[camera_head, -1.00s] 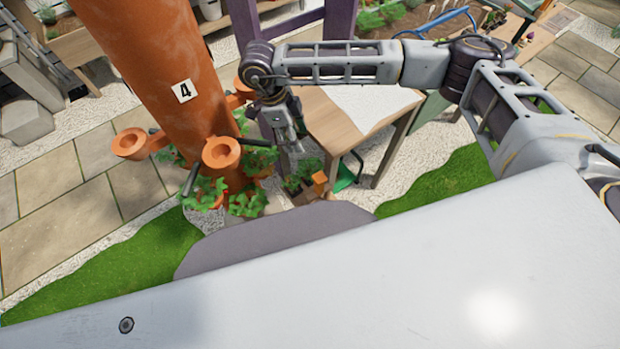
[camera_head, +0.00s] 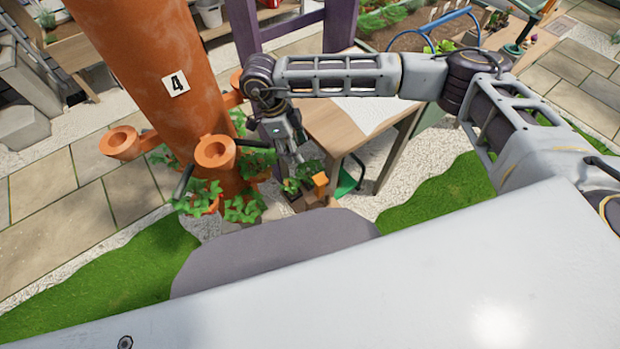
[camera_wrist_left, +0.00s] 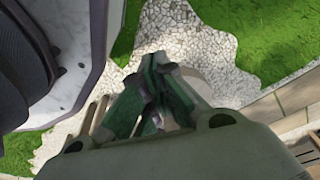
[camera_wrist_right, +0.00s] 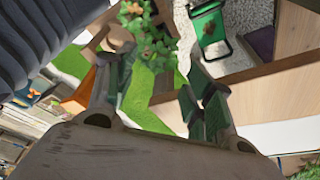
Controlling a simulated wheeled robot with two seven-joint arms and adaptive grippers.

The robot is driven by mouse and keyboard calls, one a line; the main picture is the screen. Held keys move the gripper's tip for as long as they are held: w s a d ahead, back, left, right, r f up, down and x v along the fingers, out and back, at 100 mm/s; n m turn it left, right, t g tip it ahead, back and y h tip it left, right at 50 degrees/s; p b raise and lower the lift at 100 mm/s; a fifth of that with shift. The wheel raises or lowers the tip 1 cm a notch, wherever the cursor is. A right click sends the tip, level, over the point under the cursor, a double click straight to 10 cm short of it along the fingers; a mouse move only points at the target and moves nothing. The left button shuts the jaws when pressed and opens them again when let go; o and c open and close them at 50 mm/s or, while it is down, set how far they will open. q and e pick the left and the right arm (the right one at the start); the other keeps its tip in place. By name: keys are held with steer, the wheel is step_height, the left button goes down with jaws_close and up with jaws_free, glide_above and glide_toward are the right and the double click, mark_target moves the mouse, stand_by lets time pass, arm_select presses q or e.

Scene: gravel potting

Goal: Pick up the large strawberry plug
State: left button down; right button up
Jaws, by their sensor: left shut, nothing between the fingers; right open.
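Leafy green plants (camera_head: 305,178) show by a small orange block below my right gripper (camera_head: 292,152) in the head view; I cannot tell which is the large strawberry plug. In the right wrist view a leafy plant (camera_wrist_right: 150,42) lies beyond the fingers, near the top, apart from them. My right gripper (camera_wrist_right: 158,82) is open and empty, pointing down. My left gripper (camera_wrist_left: 160,75) is shut and empty over pale gravel in the left wrist view. It does not show in the head view.
An orange tower (camera_head: 155,90) marked 4 stands left of my right gripper, with cup-shaped holders (camera_head: 214,151) and strawberry leaves. A wooden table (camera_head: 345,130) stands close on the right. A green item (camera_wrist_right: 208,25) lies beyond the right fingers. Grass and gravel surround them.

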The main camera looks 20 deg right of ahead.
glide_above(309, 176)
steer(key=w+a, duration=0.2)
steer(key=x, duration=0.4)
steer(key=a+x, duration=0.1)
steer(key=x, duration=0.2)
steer(key=shift+w+a+f, duration=0.1)
steer(key=shift+w+a, duration=0.05)
steer(key=shift+w, duration=0.05)
arm_select(q)
steer(key=shift+d+r, duration=0.35)
steer(key=shift+r, duration=0.1)
arm_select(e)
steer(key=shift+x, duration=0.75)
steer(key=shift+s+b+x, duration=0.2)
steer(key=shift+b+x, duration=0.2)
steer(key=shift+x, duration=1.45)
steer(key=shift+d+f, duration=0.25)
steer(key=shift+f, duration=0.4)
arm_select(q)
steer(key=shift+w+d+r, duration=0.2)
steer(key=shift+w+r, duration=0.4)
arm_select(e)
steer(key=c, duration=0.8)
